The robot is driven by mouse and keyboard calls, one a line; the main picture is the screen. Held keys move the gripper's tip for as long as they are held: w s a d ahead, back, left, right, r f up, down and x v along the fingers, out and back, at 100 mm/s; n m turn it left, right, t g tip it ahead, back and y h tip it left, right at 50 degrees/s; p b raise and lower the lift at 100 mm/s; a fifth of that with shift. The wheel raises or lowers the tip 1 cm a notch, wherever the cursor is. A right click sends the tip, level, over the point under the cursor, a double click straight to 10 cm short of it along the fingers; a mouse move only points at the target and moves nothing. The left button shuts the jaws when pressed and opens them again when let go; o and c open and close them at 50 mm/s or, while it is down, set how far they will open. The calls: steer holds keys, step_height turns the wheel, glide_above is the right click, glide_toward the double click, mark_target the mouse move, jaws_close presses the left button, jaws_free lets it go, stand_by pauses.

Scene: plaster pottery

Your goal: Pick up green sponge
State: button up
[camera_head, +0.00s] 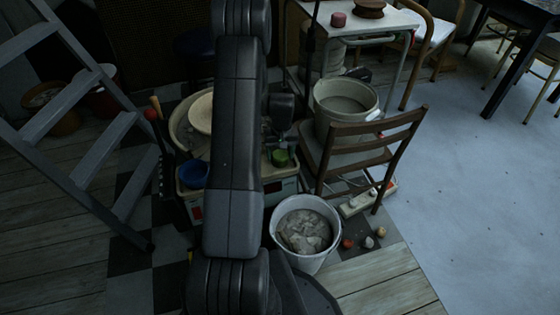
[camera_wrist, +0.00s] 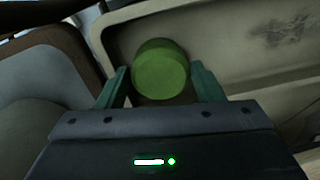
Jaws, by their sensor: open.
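The green sponge (camera_wrist: 160,71) is a round, short green cylinder in the wrist view. It sits between the two fingers of my gripper (camera_wrist: 164,88), which is open around it. A gap shows between the sponge and the right finger; whether the left finger touches it I cannot tell. In the head view the green sponge (camera_head: 281,157) shows small, on the right side of the pottery wheel's tray. My gripper (camera_head: 280,125) is partly hidden behind my arm there.
A bucket on a wooden chair (camera_head: 372,144) stands right of the wheel (camera_head: 186,130). A white bucket of clay (camera_head: 306,232) stands in front. A blue bowl (camera_head: 194,173) sits at the wheel's left. A stepladder (camera_head: 85,110) leans at left.

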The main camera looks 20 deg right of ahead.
mark_target(280, 154)
steer(key=shift+f, duration=0.9)
steer(key=shift+r, duration=0.1)
steer(key=c, duration=0.6)
steer(key=shift+w+r, duration=0.1)
step_height(280, 154, up, 10)
steer(key=p, duration=0.2)
steer(key=shift+p, duration=0.3)
